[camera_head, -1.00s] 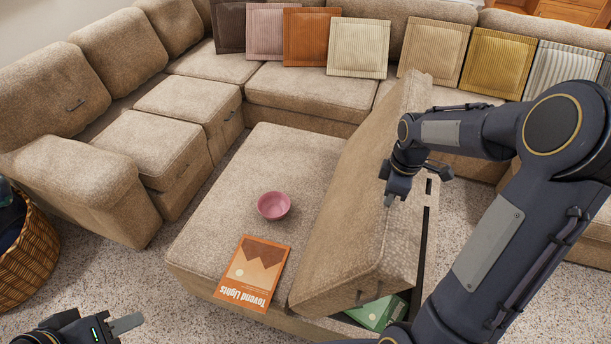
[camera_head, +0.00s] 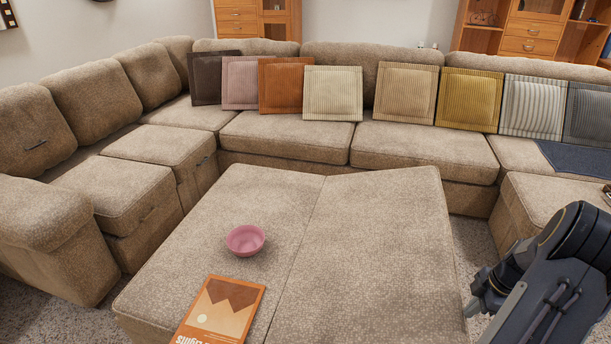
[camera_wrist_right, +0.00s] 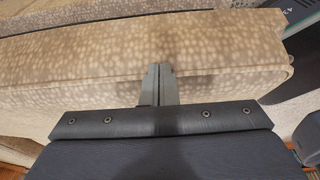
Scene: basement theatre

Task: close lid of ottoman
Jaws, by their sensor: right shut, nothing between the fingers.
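The beige ottoman (camera_head: 215,220) stands in the middle of the head view. Its right-hand lid (camera_head: 375,250) lies down, level or nearly level with the left half, with a thin seam between them. My right gripper (camera_head: 478,304) is just right of the lid's right edge. In the right wrist view the right gripper (camera_wrist_right: 158,72) is shut and empty, its fingertips in front of the ottoman's beige side (camera_wrist_right: 80,95); I cannot tell whether they touch. The inside of the ottoman is hidden. My left gripper is out of view.
A pink bowl (camera_head: 245,240) and an orange book (camera_head: 222,310) rest on the ottoman's left half. A beige sectional sofa (camera_head: 290,135) with several cushions wraps around the back and left. A strip of carpet (camera_head: 468,240) shows right of the ottoman.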

